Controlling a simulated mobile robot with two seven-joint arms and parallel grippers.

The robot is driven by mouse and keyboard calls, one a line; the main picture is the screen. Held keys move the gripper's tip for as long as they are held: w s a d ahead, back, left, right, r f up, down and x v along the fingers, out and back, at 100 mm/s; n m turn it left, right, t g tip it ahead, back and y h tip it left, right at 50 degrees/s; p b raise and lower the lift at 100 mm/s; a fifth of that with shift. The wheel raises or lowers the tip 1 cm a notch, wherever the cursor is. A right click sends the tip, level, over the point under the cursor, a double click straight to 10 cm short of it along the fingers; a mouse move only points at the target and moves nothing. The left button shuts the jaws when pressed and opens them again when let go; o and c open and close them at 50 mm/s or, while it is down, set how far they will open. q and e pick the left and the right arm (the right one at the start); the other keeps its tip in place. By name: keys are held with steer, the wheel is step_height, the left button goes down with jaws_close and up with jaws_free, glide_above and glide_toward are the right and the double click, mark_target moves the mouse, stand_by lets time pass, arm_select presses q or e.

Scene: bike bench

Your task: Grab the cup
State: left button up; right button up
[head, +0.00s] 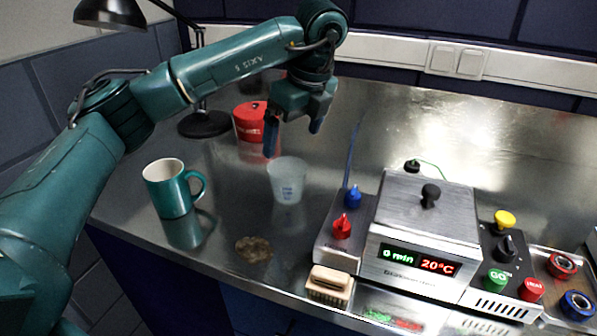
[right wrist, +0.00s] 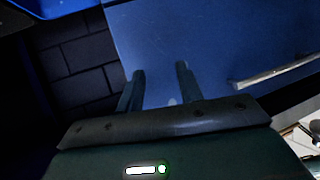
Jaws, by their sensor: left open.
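A translucent plastic cup (head: 288,181) stands upright on the metal bench, near the middle of the head view. A teal mug (head: 173,188) with a white inside stands upright to its left, its handle to the right. My left gripper (head: 297,128) is open, fingers down, above and behind the translucent cup. Nothing shows between its fingers, and it appears apart from both vessels. My right gripper (right wrist: 161,85) shows in the right wrist view, fingers apart and empty, against a blue surface.
A red container (head: 250,121) stands behind the left gripper, near a black lamp (head: 204,124). A metal device with a display (head: 420,262) fills the right side. A brush (head: 329,286) lies at the front edge, near a brown stain (head: 253,249).

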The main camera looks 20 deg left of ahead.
mark_target(286, 180)
arm_select(q)
steer(key=x, duration=0.6)
steer(key=shift+s+f, duration=0.2)
steer(key=shift+f, duration=0.2)
steer(key=shift+d+x, duration=0.15)
steer(key=shift+x, duration=1.35)
steer(key=shift+d+x, duration=0.15)
steer(key=shift+x, duration=1.3)
steer(key=shift+w+f, duration=0.1)
steer(key=shift+w, duration=0.05)
steer(key=shift+c, duration=0.5)
steer(key=c, duration=0.9)
steer(key=shift+c, duration=0.2)
